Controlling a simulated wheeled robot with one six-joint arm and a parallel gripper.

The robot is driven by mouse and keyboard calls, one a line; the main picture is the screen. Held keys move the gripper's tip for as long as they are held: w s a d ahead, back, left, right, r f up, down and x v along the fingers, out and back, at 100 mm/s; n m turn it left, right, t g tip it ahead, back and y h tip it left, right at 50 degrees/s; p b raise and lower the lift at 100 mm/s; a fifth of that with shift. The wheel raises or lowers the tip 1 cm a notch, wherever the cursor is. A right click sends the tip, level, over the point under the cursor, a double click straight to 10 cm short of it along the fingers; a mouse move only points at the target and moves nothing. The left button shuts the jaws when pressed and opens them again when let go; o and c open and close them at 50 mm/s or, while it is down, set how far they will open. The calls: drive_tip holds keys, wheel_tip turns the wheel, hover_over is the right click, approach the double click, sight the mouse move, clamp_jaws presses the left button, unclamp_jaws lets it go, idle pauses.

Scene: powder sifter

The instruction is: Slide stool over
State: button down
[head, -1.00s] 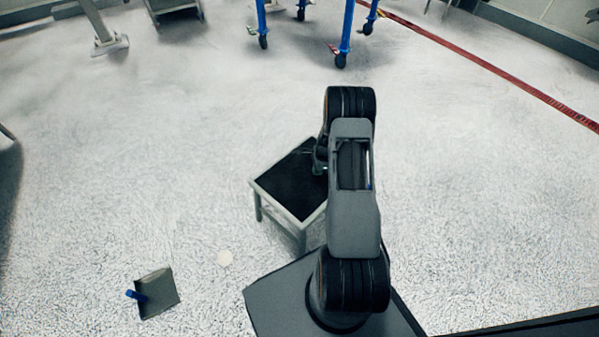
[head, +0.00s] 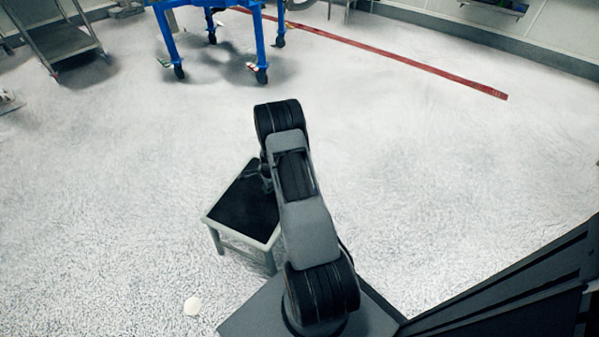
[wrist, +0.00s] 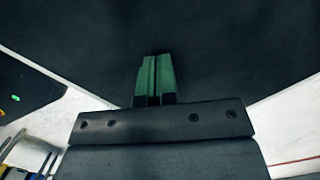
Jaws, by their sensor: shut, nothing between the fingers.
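The stool (head: 231,207) stands upright on the floor, left of my arm in the head view. It has a black flat top and a pale grey frame with legs. Its right part is hidden behind my arm. My gripper is mostly hidden by the arm at the stool's top in the head view. In the wrist view my gripper (wrist: 155,78) shows green fingertips pressed together with nothing between them. The stool's black top (wrist: 215,45) fills most of that view around the fingertips. I cannot tell whether they touch it.
A blue wheeled frame (head: 215,5) stands at the back, with a grey metal cart (head: 62,40) at the back left. A red floor line (head: 400,62) runs toward the right. The floor ahead is clear.

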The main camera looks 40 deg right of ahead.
drive_tip(key=s+d+p, duration=0.1)
drive_tip(key=s+d, duration=0.2)
drive_tip(key=d, duration=0.9)
drive_tip(key=s+d+p, duration=0.1)
drive_tip(key=s+d, duration=0.2)
drive_tip(key=d, duration=0.9)
drive_tip(key=shift+s+r+p, duration=0.15)
drive_tip(key=shift+s+p, duration=0.2)
drive_tip(key=shift+p, duration=0.05)
drive_tip(key=shift+r, duration=0.1)
